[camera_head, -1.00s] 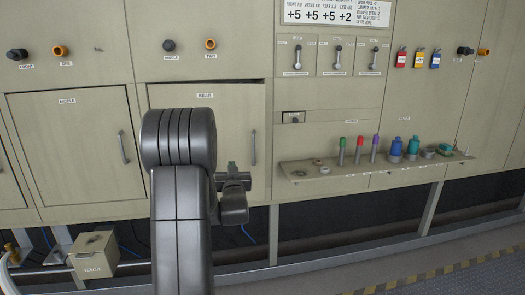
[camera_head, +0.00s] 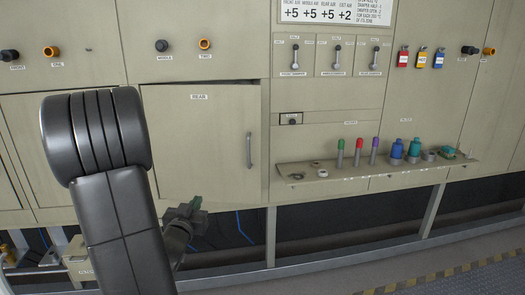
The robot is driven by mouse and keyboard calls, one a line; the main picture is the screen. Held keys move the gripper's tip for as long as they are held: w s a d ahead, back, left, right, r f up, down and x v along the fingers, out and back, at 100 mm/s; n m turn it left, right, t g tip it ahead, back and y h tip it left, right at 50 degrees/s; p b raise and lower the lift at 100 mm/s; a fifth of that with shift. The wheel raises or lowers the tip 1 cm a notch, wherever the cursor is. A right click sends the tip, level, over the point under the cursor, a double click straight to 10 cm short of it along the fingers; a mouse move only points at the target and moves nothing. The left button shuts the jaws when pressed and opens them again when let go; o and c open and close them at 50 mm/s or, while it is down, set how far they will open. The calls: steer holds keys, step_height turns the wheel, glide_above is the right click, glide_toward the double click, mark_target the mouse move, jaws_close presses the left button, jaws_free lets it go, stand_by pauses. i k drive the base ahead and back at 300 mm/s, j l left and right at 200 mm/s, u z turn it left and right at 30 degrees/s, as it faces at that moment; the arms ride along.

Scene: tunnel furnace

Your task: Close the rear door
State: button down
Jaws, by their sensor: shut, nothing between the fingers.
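The rear door (camera_head: 200,140) is a beige panel labelled REAR, with a grey vertical handle (camera_head: 249,150) near its right edge. A dark gap shows along its top edge, and the door looks slightly ajar. My gripper (camera_head: 194,208) is low in front of the door's bottom edge, left of and below the handle. It appears shut and empty, apart from the handle. I cannot tell whether it touches the door. My arm hides the door's lower left side.
A shelf (camera_head: 390,170) with coloured marker-like sticks and small jars juts out to the right of the door. Knobs and switches sit above. A small labelled box (camera_head: 78,262) is low at left, partly behind my arm. A metal frame (camera_head: 272,235) stands below the panel.

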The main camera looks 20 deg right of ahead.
mark_target(206, 139)
steer(key=i+l, duration=0.1)
steer(key=l, duration=0.25)
steer(key=i+l, duration=0.1)
steer(key=l, duration=0.2)
steer(key=i+l, duration=0.1)
steer(key=l, duration=0.25)
steer(key=i+l, duration=0.1)
steer(key=l, duration=0.2)
steer(key=i+u, duration=0.05)
